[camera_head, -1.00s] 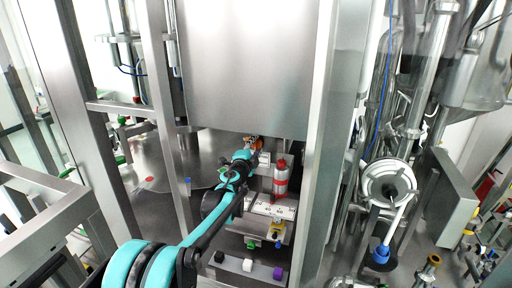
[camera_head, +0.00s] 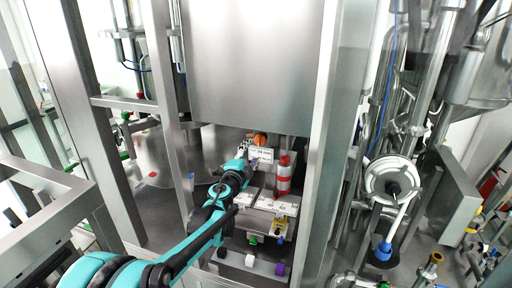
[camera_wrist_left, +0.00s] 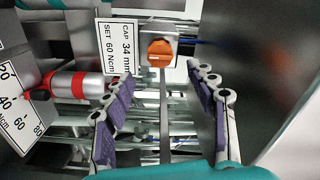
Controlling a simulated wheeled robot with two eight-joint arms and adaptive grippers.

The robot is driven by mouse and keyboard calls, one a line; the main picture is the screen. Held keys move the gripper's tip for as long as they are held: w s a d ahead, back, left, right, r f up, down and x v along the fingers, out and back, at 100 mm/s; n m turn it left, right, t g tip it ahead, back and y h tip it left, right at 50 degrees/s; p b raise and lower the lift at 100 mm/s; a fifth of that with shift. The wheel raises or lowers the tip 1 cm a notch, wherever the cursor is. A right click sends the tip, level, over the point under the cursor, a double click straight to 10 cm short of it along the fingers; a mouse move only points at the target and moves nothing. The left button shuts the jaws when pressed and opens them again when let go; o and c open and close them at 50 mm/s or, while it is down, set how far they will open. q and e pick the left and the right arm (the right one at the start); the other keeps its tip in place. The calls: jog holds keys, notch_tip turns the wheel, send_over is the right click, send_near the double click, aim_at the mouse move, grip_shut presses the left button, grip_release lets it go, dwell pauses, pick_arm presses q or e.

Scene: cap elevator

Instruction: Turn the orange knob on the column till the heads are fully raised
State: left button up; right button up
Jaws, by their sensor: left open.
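The orange knob (camera_head: 259,139) sits on the column, just below the big steel panel in the head view. It also shows in the left wrist view (camera_wrist_left: 160,50), on a light plate, with a ridge across its face. My left gripper (camera_head: 248,160) is in front of the knob and slightly lower, apart from it. In the left wrist view its two purple-padded fingers (camera_wrist_left: 160,76) are spread wide with nothing between them, and the knob lies beyond the gap. I cannot make out the heads. My right gripper is not in view.
A white label (camera_wrist_left: 117,47) reading CAP 34 mm, SET 60 Ncm is beside the knob. A red and white cylinder (camera_head: 283,175) stands to the right of my gripper. Steel posts (camera_head: 318,150) frame the opening on both sides, and the steel panel (camera_head: 250,65) hangs above.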

pick_arm(q)
jog(key=shift+v, duration=1.7)
jog(key=s+a+f+n+g+y+b, duration=0.2)
jog(key=s+a+f+n+y+b, duration=0.4)
jog(key=s+a, duration=0.3)
jog(key=s+a+f+n+g+y+b, duration=0.1)
jog(key=s+a+f+n+y+b, duration=0.2)
jog(key=s+a+f+n+b, duration=0.45)
jog(key=s+d+f+n+g+h+b, duration=0.2)
jog(key=s+f+g, duration=0.5)
jog(key=s+f, duration=1.3)
jog(key=s+n+h+b, duration=0.1)
jog(key=s+n+b, duration=0.1)
jog(key=s+n, duration=0.1)
jog(key=shift+s+d+f, duration=0.2)
jog(key=shift+s+f, duration=0.15)
jog(key=shift+s, duration=0.05)
